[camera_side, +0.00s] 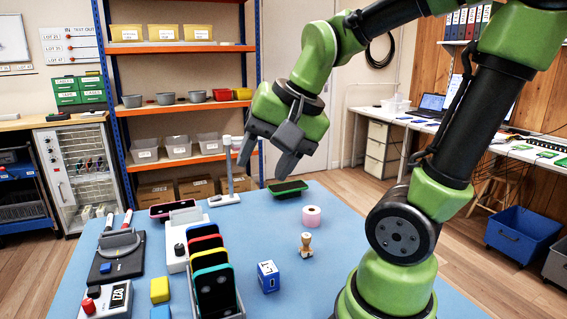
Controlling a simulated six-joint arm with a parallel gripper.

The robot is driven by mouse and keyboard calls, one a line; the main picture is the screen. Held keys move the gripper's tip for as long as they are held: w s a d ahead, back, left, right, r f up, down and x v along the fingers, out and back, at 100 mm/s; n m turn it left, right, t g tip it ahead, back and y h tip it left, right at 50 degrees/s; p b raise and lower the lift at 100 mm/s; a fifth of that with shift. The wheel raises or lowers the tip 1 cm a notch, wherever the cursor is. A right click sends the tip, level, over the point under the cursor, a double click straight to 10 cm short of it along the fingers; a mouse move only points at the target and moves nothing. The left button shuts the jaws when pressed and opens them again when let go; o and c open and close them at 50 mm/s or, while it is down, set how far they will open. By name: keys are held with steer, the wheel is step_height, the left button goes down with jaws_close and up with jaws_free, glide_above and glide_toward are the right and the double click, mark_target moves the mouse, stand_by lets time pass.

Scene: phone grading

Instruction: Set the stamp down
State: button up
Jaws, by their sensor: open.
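The stamp, a small one with a wooden handle (306,243), stands upright on the blue table (335,275) right of the blue labelled block. My gripper (262,160) is open and empty. It hangs above the back of the table, up and to the left of the stamp and apart from it. Nothing hides the stamp.
A pink tape roll (311,216) and a flat dark pad with a green rim (288,187) are behind the stamp. A blue block (268,276) and a rack of several phones (217,285) stand to the left.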

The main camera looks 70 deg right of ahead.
steer(key=s+a+r+n+t+y, duration=0.1)
steer(key=s+a+n, duration=0.3)
steer(key=n, duration=0.4)
steer(key=shift+s+a+r+t+y, duration=0.3)
steer(key=shift+s+a+r+y, duration=0.1)
steer(key=shift+a, duration=0.35)
